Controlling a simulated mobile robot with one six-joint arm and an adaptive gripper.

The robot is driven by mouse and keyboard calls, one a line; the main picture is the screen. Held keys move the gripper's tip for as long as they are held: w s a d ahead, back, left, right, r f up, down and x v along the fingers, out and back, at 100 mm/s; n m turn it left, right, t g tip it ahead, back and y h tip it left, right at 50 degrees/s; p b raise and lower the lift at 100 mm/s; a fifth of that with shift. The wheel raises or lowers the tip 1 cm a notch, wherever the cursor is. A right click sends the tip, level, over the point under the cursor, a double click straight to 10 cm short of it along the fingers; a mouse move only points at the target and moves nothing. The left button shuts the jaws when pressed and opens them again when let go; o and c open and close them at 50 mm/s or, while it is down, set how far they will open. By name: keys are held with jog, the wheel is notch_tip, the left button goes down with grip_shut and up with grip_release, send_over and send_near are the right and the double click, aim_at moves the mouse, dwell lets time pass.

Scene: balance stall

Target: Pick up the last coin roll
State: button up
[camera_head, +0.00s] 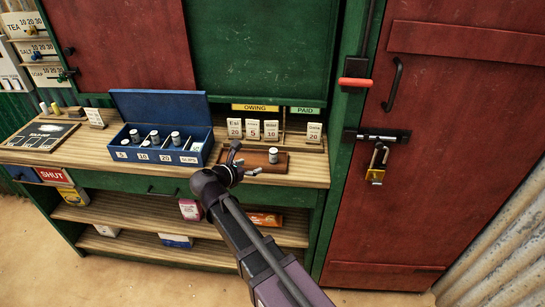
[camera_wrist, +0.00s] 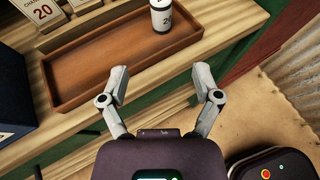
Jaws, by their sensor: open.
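In the wrist view the roll (camera_wrist: 161,18) is at the top, near the right end of the tray (camera_wrist: 95,68). My gripper (camera_head: 246,159) is open and empty, just left of the roll in the head view. In the wrist view its spread fingers (camera_wrist: 161,82) sit below the roll, apart from it. More coin rolls (camera_head: 175,138) stand in the compartments of an open blue cash box (camera_head: 150,161).
Number cards (camera_head: 252,130) stand behind the tray under an OWING sign (camera_head: 255,107), and another card (camera_head: 314,133) stands under a PAID sign. The blue box is close left of my gripper. A red padlocked door (camera_head: 440,150) is at the right.

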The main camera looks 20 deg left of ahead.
aim_at(271, 159)
jog(key=b+x, duration=0.3)
jog(key=x, duration=0.5)
jog(key=shift+s+f, duration=0.1)
jog(key=shift+w, duration=0.4)
jog(key=shift+w+d+f, duration=0.1)
jog(key=shift+b+x, duration=1.1)
jog(key=shift+x, duration=1.4)
jog(key=shift+d, duration=0.1)
grip_shut()
